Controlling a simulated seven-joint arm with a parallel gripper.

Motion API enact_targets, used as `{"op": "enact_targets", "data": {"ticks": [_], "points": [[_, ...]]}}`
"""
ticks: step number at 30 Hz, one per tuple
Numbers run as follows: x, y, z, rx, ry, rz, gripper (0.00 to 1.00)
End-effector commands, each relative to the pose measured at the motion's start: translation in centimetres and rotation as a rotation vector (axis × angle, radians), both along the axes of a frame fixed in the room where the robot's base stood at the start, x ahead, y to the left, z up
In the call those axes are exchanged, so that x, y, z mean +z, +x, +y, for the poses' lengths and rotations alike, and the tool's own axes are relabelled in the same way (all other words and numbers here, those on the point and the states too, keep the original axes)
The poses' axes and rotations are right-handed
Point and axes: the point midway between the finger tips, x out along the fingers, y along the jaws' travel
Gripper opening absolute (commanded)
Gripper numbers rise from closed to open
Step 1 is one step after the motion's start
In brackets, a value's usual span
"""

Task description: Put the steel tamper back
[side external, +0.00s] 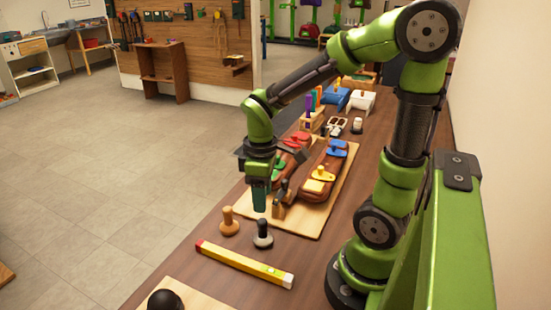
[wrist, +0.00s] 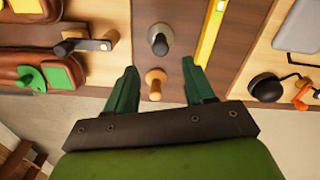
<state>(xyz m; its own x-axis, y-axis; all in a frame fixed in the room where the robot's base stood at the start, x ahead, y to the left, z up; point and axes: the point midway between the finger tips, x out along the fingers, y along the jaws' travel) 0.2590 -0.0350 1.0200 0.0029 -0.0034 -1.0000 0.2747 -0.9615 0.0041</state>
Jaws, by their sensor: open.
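The steel tamper (side external: 262,235), with a dark handle and a grey metal base, stands on the brown table in front of the pale board. In the wrist view the steel tamper (wrist: 160,40) is beyond my fingertips, a little above the middle of the gap. A wooden tamper (side external: 229,221) stands beside it; in the wrist view this wooden tamper (wrist: 155,83) shows between my fingers. My gripper (side external: 259,203) is open and empty, pointing down above the table near both tampers. It also shows in the wrist view (wrist: 158,70). I cannot tell its exact height.
A yellow level (side external: 245,264) lies in front of the tampers. The pale board (side external: 308,222) behind bears brown leather saddle parts (side external: 322,178) with coloured templates. A dark-handled tool on a wooden block (side external: 281,203) stands near my gripper. A black ball-shaped thing (side external: 166,301) is at the front.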

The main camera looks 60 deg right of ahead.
Motion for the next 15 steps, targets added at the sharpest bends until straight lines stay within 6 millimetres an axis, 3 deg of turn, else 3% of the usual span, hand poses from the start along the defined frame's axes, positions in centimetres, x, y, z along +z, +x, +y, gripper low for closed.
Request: {"op": "enact_targets", "data": {"ticks": [8,15], "points": [[3.1,-0.1,0.7,-0.051,0.004,-0.060,0.53],[8.1,-1.0,4.4,-0.365,0.145,-0.372,0.53]]}}
